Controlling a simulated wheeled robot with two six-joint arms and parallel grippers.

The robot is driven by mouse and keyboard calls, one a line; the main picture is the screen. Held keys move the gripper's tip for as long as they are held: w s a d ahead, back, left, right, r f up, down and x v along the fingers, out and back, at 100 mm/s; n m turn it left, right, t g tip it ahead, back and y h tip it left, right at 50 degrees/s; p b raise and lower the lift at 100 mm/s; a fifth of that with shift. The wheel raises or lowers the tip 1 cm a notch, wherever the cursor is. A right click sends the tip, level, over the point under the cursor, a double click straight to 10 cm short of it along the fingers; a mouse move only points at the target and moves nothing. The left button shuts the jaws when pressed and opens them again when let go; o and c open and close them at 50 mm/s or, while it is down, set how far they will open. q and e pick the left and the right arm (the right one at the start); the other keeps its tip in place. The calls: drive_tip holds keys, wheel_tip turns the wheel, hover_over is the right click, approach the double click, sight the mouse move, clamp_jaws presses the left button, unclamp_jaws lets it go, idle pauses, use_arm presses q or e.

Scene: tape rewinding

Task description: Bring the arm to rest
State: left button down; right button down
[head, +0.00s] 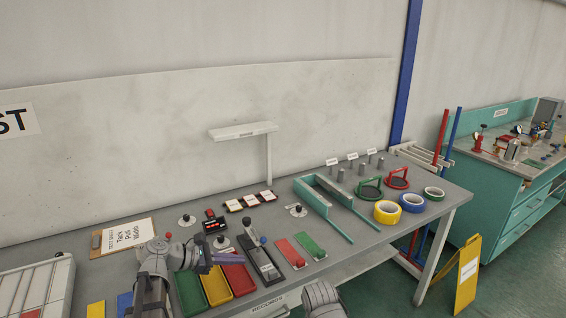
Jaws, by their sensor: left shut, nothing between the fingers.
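My left gripper (207,260) shows at the lower left, its arm coming up from the bottom edge. Its fingers are shut with nothing between them and point right, above the green, yellow and red trays. It is left of the black device with a lever (263,265). Part of my right arm (322,297) shows at the bottom edge, right of the middle. Its fingers are not visible.
The table (340,252) holds a clipboard (128,236), a teal frame (318,198), red and green dispensers and several grey posts. The red tray (239,277) is near the left gripper. A yellow floor sign (467,275) stands right of the table. A teal bench (515,215) is farther right.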

use_arm(q)
drive_tip(key=s+d+f+m+g+y+p, duration=0.2)
drive_tip(key=s+d+f+m+g+y, duration=0.3)
drive_tip(key=s+d+m, duration=0.5)
drive_tip(key=s+d+f+m+g+y+p, duration=0.1)
drive_tip(key=s+d+f+m+y, duration=0.2)
drive_tip(key=s+m+y, duration=0.4)
drive_tip(key=s+m, duration=0.2)
drive_tip(key=m, duration=0.6)
drive_tip(key=shift+m+g+p, duration=0.3)
drive_tip(key=shift+g+p, duration=0.1)
